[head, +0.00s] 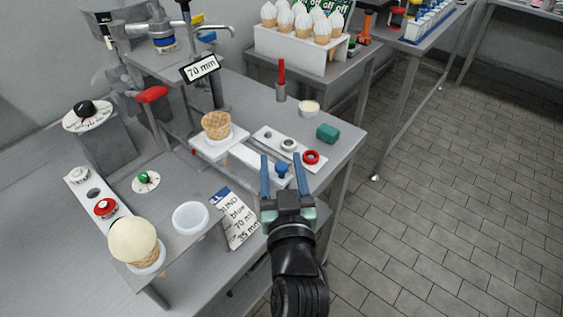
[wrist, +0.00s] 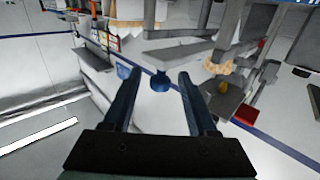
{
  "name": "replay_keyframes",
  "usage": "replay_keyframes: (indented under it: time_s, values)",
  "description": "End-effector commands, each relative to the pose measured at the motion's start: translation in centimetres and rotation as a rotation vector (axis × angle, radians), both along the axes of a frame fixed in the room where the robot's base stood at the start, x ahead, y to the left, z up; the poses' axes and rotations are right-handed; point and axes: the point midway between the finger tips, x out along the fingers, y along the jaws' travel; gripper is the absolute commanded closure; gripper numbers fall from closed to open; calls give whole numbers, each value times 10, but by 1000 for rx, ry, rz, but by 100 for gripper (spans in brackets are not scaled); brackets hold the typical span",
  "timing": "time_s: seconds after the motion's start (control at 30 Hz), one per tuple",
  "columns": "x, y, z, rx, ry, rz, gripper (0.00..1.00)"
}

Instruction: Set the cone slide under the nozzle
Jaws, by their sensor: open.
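An empty waffle cone (head: 216,125) stands upright in a white holder plate (head: 232,141) at the near end of the metal post. A white slide bar (head: 252,161) runs from under it towards my gripper and ends in a blue knob (head: 281,170). The knob also shows in the wrist view (wrist: 160,81). My gripper (head: 281,158) is open and empty, its two blue fingers on either side of the knob in the picture. I cannot tell whether the knob is fully between the fingertips. I cannot make out the nozzle with certainty.
A strip with a red ring (head: 311,157) and a green block (head: 328,133) lie right of the slide. An instruction card (head: 238,222), a white bowl (head: 191,217) and an ice-cream cone (head: 134,243) are in front. A red lever (head: 152,94) stands left. Floor to the right is clear.

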Motion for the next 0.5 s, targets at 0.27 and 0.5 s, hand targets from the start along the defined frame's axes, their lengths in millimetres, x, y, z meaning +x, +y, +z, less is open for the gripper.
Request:
replay_keyframes:
  time_s: [0.27, 0.5]
  values:
    - [1, 0, 0, 0, -1, 0, 42]
    - [1, 0, 0, 0, -1, 0, 85]
